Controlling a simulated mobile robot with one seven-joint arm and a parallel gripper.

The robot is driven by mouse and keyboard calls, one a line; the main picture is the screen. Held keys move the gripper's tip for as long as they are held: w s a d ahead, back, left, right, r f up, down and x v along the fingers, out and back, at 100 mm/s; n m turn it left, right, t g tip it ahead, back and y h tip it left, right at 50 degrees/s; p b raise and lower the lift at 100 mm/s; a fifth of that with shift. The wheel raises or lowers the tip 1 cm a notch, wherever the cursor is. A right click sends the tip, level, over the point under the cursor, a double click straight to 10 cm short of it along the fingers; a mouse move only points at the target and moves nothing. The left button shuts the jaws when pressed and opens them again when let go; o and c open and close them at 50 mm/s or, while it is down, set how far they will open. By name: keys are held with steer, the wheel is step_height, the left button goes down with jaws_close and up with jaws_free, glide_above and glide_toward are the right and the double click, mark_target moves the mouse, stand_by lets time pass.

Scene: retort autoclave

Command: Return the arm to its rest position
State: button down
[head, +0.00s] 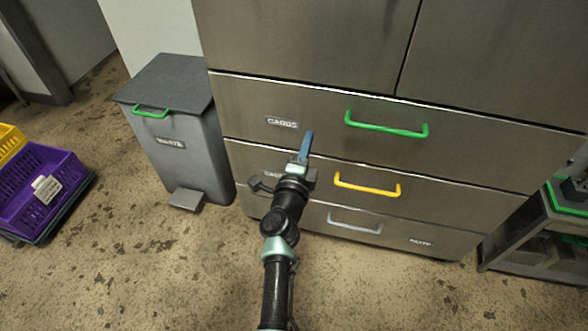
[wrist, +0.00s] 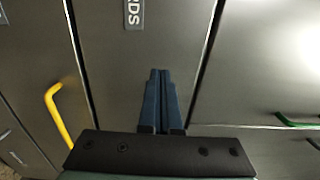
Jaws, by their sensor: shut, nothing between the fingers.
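My arm reaches forward from the bottom of the head view toward a metal drawer cabinet (head: 300,50). My gripper (head: 308,138) is in front of the top drawer, below its label and left of its green handle (head: 385,128). In the wrist view my gripper's blue fingers (wrist: 160,75) are together with nothing between them. They point at the drawer front; whether they touch it I cannot tell. The drawers look shut.
A yellow handle (head: 366,188) and a grey handle (head: 354,222) are on the lower drawers. A grey waste bin (head: 185,130) stands left of the cabinet. A purple crate (head: 38,190) is at far left, a shelf cart (head: 540,235) at right.

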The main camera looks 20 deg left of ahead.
steer(key=s+p, duration=0.2)
steer(key=s, duration=0.5)
steer(key=shift+d+f, duration=0.15)
steer(key=shift+f, duration=0.05)
